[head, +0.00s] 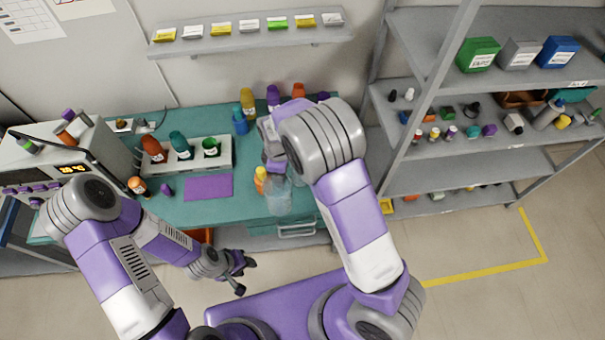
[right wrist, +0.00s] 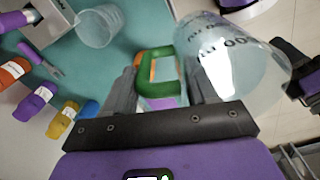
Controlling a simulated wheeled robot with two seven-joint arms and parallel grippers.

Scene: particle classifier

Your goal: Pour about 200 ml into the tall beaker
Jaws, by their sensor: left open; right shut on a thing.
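A clear graduated beaker (head: 278,196) with dark markings is near the front edge of the teal bench, below my right gripper. In the right wrist view this beaker (right wrist: 232,62) fills the upper right and has a green handle (right wrist: 158,72). My right gripper (right wrist: 165,80) is shut on that handle. Whether the beaker is lifted or how much liquid it holds is hard to tell. A second clear beaker (right wrist: 97,28) stands on the bench at upper left in the right wrist view. My left gripper (head: 238,274) is open and empty, in front of the bench.
Several colored bottles stand behind, including a yellow one (head: 248,101) and a blue one (head: 240,121). A grey rack (head: 222,158) with colored bottles and a purple mat (head: 208,187) lie left of the beaker. A device with a display (head: 50,166) stands far left. Shelves (head: 470,165) stand right.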

